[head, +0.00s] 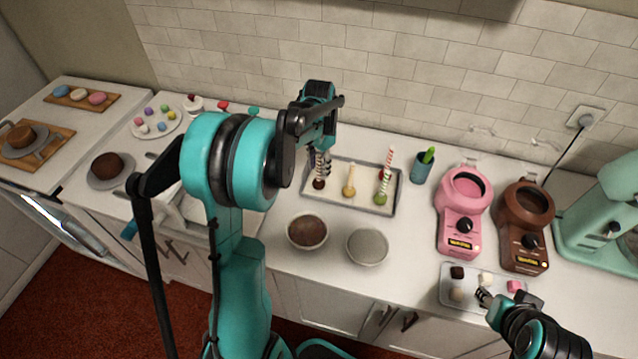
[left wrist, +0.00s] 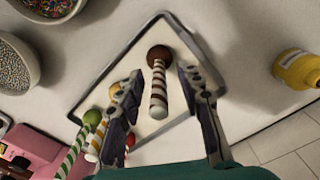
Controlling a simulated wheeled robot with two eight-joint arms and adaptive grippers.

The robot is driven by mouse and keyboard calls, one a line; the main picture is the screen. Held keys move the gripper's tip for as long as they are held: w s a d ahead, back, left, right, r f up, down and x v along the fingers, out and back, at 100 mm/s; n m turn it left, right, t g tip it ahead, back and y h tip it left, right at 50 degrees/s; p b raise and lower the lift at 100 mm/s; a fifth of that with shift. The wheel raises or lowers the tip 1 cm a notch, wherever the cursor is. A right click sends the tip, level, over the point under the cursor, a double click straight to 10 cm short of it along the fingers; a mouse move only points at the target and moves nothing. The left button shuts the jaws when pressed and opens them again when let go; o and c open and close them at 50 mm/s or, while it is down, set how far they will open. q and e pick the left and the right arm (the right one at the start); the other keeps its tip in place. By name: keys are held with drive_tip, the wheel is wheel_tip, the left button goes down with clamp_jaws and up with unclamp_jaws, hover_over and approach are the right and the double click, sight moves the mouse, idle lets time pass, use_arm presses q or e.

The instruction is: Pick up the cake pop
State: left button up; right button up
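A brown cake pop (left wrist: 158,55) with a brown-and-white striped stick lies on the rectangular tray (left wrist: 100,63). In the head view the brown cake pop (head: 319,184) shows at the tray's left end, just under my left gripper (head: 319,163). In the left wrist view the fingers of my left gripper (left wrist: 160,75) are spread, one on each side of the striped stick, with gaps to it. Yellow (head: 349,190), green (head: 381,198) and red (head: 383,174) cake pops are further right on the tray (head: 396,205). My right gripper (head: 484,297) is at the lower right; its finger opening is unclear.
Pink (head: 461,218) and brown (head: 523,225) melting pots stand to the right. A small tray of treats (head: 447,284) is by my right gripper. A yellow bottle (left wrist: 299,69) stands beside the tray.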

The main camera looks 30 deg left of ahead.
use_arm(q)
drive_tip(key=shift+s, duration=0.1)
clamp_jaws()
